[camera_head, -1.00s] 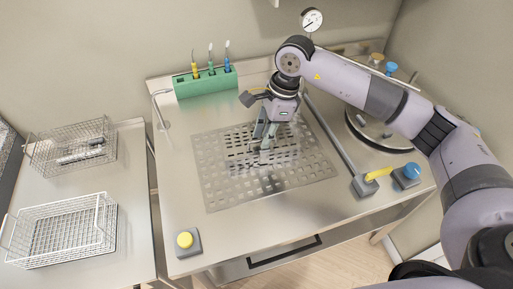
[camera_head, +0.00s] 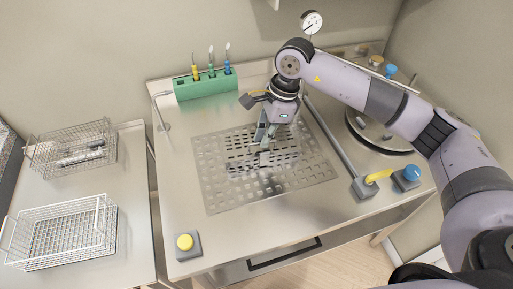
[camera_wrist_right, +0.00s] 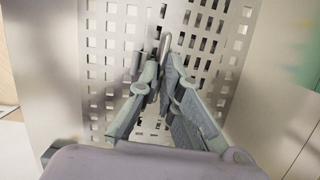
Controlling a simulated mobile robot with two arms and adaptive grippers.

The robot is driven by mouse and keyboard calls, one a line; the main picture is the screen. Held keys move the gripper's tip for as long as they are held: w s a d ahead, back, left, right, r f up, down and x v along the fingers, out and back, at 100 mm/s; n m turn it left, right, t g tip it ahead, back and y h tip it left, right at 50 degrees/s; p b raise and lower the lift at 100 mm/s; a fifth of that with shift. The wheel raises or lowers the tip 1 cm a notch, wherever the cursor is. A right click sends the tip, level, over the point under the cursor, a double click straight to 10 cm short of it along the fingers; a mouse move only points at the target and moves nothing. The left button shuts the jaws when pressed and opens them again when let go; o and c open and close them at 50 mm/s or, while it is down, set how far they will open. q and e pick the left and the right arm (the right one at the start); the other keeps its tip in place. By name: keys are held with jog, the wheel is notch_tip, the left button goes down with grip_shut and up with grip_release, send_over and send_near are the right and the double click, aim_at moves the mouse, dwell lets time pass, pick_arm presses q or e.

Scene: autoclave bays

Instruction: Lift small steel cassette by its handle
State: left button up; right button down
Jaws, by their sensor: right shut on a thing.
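The small steel cassette (camera_head: 238,165) is a flat, shiny slotted box over the perforated steel plate (camera_head: 213,192) in the middle of the counter. It blends with the plate, so its edges and any gap beneath it are hard to tell. My right gripper (camera_head: 264,156) points down at the cassette's middle and is shut on its handle. In the right wrist view the two fingers (camera_wrist_right: 166,75) converge on the thin metal handle (camera_wrist_right: 167,41), whose end shows just beyond the tips. My left gripper is not in view.
A green rack (camera_head: 205,86) with several coloured tools stands at the back. Two wire baskets (camera_head: 62,258) (camera_head: 112,150) sit on the left table. A yellow button (camera_head: 185,242) is at the front left. A round lid (camera_head: 352,112), a lever with a yellow grip (camera_head: 378,174) and a blue knob (camera_head: 408,173) are at right.

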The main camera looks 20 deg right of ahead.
jog(key=shift+r, duration=0.1)
jog(key=a+p+v, duration=0.1)
jog(key=p+v, duration=0.1)
jog(key=v, duration=0.3)
jog(key=a+p+v, duration=0.1)
jog(key=p+v, duration=0.2)
jog(key=v, duration=0.2)
jog(key=shift+a+r, duration=0.2)
jog(key=shift+r, duration=0.4)
dwell(1.3)
jog(key=shift+w, duration=0.1)
dwell(0.6)
